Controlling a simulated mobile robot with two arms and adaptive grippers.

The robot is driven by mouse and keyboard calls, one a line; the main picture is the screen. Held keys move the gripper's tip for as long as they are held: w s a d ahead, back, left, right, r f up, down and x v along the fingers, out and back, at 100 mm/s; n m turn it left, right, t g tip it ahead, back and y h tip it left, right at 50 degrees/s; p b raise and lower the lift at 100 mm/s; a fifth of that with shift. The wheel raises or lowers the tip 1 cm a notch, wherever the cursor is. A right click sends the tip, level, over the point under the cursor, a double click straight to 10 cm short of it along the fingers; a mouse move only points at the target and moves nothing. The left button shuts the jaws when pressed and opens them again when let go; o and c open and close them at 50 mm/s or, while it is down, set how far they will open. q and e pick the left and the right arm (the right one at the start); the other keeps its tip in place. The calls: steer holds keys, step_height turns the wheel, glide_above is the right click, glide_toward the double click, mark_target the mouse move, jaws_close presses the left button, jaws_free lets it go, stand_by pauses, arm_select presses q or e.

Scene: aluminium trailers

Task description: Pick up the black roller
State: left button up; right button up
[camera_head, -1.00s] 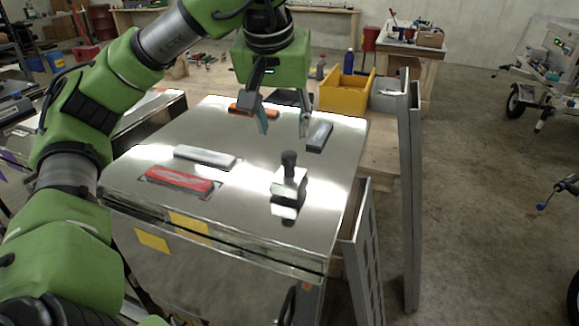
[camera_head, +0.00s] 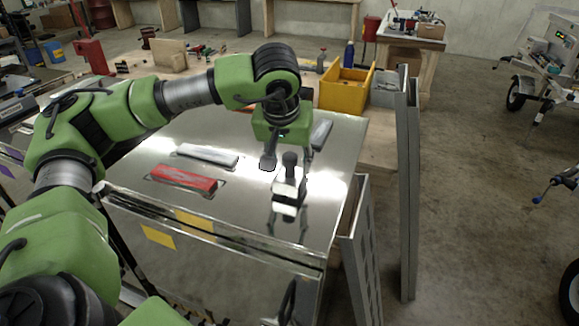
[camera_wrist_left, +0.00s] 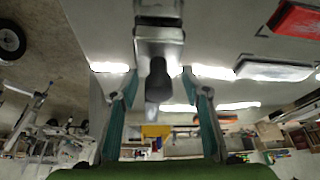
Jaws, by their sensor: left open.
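The black roller (camera_head: 289,182), a dark upright handle on a shiny metal body, stands near the front right of the polished metal lid. It also shows at the top centre of the left wrist view (camera_wrist_left: 158,78). My left gripper (camera_head: 288,161) points down, open, with one finger on each side of the handle. The left wrist view shows its spread teal fingers (camera_wrist_left: 160,102), with the handle between them and gaps on both sides. My right gripper is not in view.
A red block (camera_head: 184,178) and a pale grey bar (camera_head: 207,155) lie on the lid left of the roller. A dark grey block (camera_head: 321,134) lies behind the gripper. A yellow bin (camera_head: 345,90) stands behind, and upright metal profiles (camera_head: 407,190) stand at the right.

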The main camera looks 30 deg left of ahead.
mark_target(279, 183)
arm_select(q)
steer(key=shift+c, duration=0.7)
steer(key=shift+s+d, duration=0.1)
jaws_close()
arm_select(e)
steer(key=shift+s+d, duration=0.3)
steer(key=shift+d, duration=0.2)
arm_select(q)
steer(key=shift+r, duration=0.1)
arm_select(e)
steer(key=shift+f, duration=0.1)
arm_select(q)
steer(key=shift+r+b, duration=0.35)
steer(key=shift+b, duration=0.15)
step_height(279, 183, up, 3)
steer(key=shift+s+f+b, duration=0.1)
steer(key=shift+s+b, duration=0.05)
steer(key=shift+b, duration=0.8)
steer(key=s+a+r, duration=0.1)
steer(key=s+r, duration=0.8)
steer(key=s, duration=0.4)
steer(key=shift+s+a+r, duration=0.2)
steer(key=shift+s+a, duration=0.05)
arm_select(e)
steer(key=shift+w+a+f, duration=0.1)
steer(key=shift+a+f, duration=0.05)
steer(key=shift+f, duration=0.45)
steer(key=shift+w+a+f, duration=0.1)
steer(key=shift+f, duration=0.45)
